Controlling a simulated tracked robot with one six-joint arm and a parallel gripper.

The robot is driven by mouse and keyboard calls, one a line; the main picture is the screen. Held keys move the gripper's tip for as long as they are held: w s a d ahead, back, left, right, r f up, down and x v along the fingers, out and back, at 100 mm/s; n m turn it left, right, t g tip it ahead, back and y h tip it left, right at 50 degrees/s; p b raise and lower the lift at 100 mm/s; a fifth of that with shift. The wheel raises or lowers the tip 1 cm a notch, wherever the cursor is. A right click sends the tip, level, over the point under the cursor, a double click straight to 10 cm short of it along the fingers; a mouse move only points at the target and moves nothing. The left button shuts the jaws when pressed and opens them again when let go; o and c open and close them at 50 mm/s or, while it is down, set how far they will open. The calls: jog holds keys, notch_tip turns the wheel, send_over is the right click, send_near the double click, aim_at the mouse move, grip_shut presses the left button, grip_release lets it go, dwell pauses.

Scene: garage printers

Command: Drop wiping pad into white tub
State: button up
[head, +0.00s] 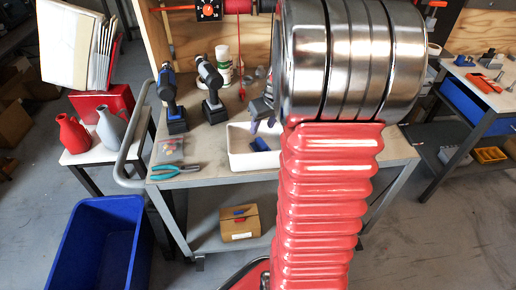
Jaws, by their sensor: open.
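The white tub (254,162) stands on the workbench in the head view, its right part hidden behind my arm. A small dark blue piece (260,144), which looks like the wiping pad, lies inside the tub. My gripper (262,127) is above the back of the tub, pointing down, open, with its fingers apart from the blue piece. My arm hides part of the gripper.
Two drills (172,105) (212,88) stand on the bench (210,181) left of the tub. Teal-handled pliers (176,171) lie at the front left. A blue bin (96,240) stands on the floor, and a cardboard box (239,224) sits on the lower shelf.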

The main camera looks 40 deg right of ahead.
jog(key=v, duration=1.3)
jog(key=shift+r, duration=0.35)
jog(key=shift+s+m, duration=0.1)
jog(key=shift+m, duration=0.2)
jog(key=s+a+n, duration=0.1)
jog(key=s+a, duration=0.2)
jog(key=a, duration=0.7)
jog(key=s+a+n, duration=0.1)
jog(key=s+a, duration=0.3)
jog(key=a, duration=0.6)
jog(key=s+a+n+t+y, duration=0.1)
jog(key=s+a, duration=0.2)
jog(key=a, duration=0.7)
jog(key=shift+s+a, duration=0.25)
jog(key=shift+c, duration=0.2)
